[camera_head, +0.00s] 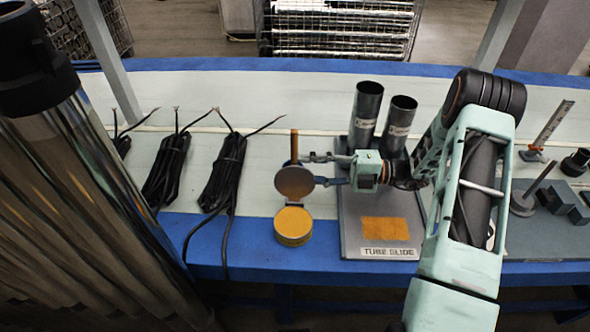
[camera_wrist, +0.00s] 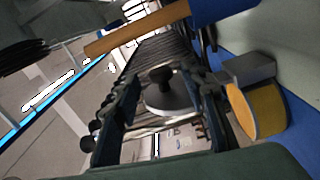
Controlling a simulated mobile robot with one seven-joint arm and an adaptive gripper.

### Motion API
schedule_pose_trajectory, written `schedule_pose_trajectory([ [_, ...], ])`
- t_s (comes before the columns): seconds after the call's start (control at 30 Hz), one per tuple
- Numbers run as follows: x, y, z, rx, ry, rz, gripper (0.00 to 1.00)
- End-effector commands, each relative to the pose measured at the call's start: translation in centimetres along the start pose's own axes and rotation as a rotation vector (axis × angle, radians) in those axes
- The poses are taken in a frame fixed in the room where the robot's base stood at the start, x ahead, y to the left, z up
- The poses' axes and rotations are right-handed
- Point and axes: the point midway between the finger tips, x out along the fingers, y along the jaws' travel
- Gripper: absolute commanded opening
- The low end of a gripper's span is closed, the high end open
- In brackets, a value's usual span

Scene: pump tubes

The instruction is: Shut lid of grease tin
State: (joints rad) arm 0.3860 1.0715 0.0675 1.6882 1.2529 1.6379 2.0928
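The grease tin (camera_head: 293,227) stands near the table's front edge, its yellow grease uncovered. Its round grey-brown lid (camera_head: 294,181) is raised upright at the tin's back rim. My gripper (camera_head: 309,169) is open just right of the lid, with its fingers pointing left. The lower finger's tip is close to the lid's right edge; I cannot tell whether they touch. In the wrist view, the tin (camera_wrist: 268,106) lies right of my open fingers (camera_wrist: 165,95), with a grey block-like part beside it. No object is clearly held.
A brown stick (camera_head: 294,146) stands behind the lid. Black cable bundles (camera_head: 222,175) lie to the left. Two dark tubes (camera_head: 366,112) stand on the tube-slide plate (camera_head: 352,225) to the right. Some blue table edge in front of the tin is clear.

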Motion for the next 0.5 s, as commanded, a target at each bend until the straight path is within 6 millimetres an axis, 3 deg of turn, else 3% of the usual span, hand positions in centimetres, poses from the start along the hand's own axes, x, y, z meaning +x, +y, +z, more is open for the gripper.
schedule_pose_trajectory([
  [0.2,2.8,-0.1,0.0,0.0,0.001,-0.002,0.39],
  [0.5,3.4,0.0,0.0,-0.001,-0.001,-0.002,0.39],
])
